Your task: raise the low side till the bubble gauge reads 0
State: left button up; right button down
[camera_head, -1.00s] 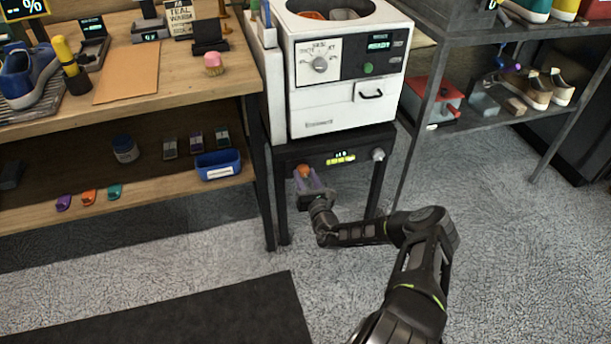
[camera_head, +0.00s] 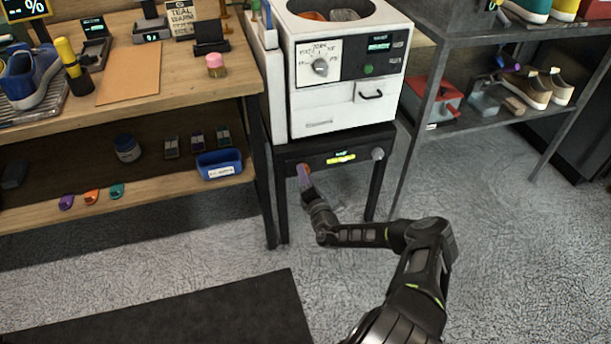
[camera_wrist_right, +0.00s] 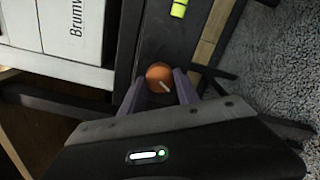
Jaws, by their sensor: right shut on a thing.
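The black stand (camera_head: 283,205) under the white machine carries a yellow-green bubble gauge (camera_head: 341,158) on its front bar. The gauge's bubble and reading are too small to make out. A grey knob (camera_head: 377,154) is at the right end of the bar. At the left end is an orange knob with a white line, clear in the right wrist view (camera_wrist_right: 159,77). My right gripper (camera_head: 304,176) is shut on this orange knob, its purple fingers on either side. The gripper mostly hides the knob in the head view. My left gripper is not in view.
The white machine (camera_head: 310,113) stands on the stand. A wooden shelf unit (camera_head: 200,90) is close on the left, with a blue bin (camera_head: 219,164) on its lower shelf. A grey shoe rack (camera_head: 475,124) is on the right.

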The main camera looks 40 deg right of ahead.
jog(key=shift+m, duration=1.2)
jog(key=c, duration=0.9)
grip_release()
jog(key=p+v, duration=0.1)
jog(key=v, duration=0.7)
jog(key=shift+p, duration=0.35)
jog(key=shift+w, duration=0.1)
